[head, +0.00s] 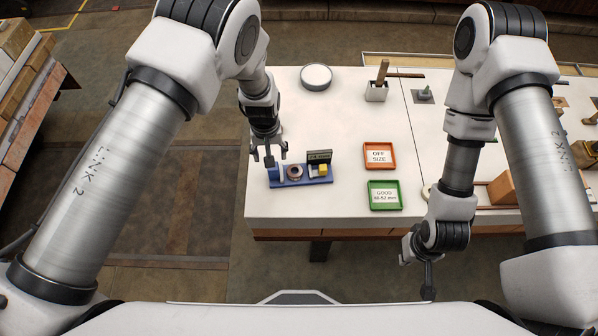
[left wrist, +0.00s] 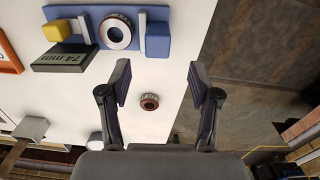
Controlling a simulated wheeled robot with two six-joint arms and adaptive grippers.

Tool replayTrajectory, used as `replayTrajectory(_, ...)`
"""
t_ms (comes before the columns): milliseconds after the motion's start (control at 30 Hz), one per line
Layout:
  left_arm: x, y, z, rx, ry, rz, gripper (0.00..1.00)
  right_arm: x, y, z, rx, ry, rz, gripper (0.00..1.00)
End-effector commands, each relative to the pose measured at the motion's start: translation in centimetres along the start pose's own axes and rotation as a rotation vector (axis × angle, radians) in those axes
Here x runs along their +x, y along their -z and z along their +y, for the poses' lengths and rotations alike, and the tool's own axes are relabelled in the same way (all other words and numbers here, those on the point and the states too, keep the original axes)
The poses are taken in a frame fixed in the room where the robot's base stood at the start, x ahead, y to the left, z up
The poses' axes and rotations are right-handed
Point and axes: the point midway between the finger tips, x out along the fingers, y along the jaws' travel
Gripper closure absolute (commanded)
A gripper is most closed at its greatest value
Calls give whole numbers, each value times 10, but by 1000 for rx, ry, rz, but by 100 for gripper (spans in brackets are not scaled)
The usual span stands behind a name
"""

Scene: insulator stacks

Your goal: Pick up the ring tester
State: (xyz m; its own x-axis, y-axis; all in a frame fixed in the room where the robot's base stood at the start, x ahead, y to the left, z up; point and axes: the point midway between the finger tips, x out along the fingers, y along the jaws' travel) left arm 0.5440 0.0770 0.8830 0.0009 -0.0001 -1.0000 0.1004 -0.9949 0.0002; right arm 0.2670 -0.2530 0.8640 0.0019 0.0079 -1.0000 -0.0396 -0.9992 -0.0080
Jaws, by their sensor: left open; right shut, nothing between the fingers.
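A blue gauge stand (head: 322,181) lies near the table's left front edge. It carries a ring (head: 294,172), a yellow block (head: 323,170) and a dark display (head: 319,157). A small dark round piece (left wrist: 149,102) with unreadable lettering lies on the table. I cannot tell for sure which of these is the ring tester. My left gripper (head: 269,158) is open and empty; in its wrist view the round piece shows between the fingertips, apart from them. My right gripper (head: 427,290) is shut and empty, off the table's front edge.
An orange OFF SIZE tray (head: 379,145) and a green GOOD tray (head: 384,182) lie right of the stand. A white round dish (head: 316,65) and a square holder (head: 376,92) stand farther back. White tabletop between them is clear. A brown block (head: 501,186) is at the right.

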Motion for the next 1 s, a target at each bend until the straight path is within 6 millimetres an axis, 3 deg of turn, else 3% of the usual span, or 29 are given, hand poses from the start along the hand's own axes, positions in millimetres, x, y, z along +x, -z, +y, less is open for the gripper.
replayTrajectory(33,12,0,0,0,0,0,38,10,0,0,0,0,0,100)
replayTrajectory(233,42,-4,5,1,0,-2,38,16,0,0,0,0,1,100)
replayTrajectory(300,58,-3,4,0,0,0,38,34,0,0,0,0,1,100)
replayTrajectory(567,57,-3,4,0,0,1,38,33,0,0,0,0,1,100)
replayTrajectory(600,57,-3,4,0,0,1,45,33,0,0,0,0,1,100)
replayTrajectory(767,57,-3,4,0,0,1,100,33,0,0,0,0,0,100)
replayTrajectory(1000,57,-2,4,0,0,2,100,33,0,0,0,0,0,100)
